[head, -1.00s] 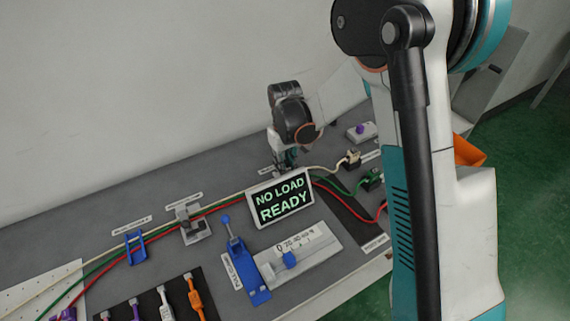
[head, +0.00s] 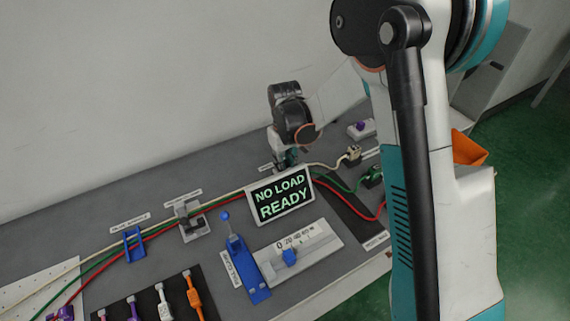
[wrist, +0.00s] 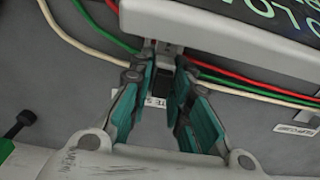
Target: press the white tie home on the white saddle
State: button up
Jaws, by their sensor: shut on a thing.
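My gripper (wrist: 166,78) reaches down behind the display in the head view (head: 287,160). In the wrist view its two teal fingers close in on a small pale block with a dark part, at the cable run. This pale piece appears to be the white tie (wrist: 164,60); it sits between the fingertips. I cannot tell how deep the tie sits on the saddle.
A display (head: 280,196) reading "NO LOAD READY" stands close in front of my gripper. Red, green and white cables (wrist: 245,88) run past the fingers. A grey saddle (head: 191,222), a blue saddle (head: 135,245) and a rack with several ties (head: 194,297) are to the left.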

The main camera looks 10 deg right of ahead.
jog(key=shift+f+b, duration=0.5)
jog(key=shift+f, duration=0.15)
dwell(0.3)
jog(key=o, duration=0.9)
jog(key=shift+c, duration=0.2)
jog(key=o, duration=0.5)
jog(key=shift+r, duration=0.1)
jog(key=shift+r+p, duration=2.05)
jog(key=shift+r, duration=1.4)
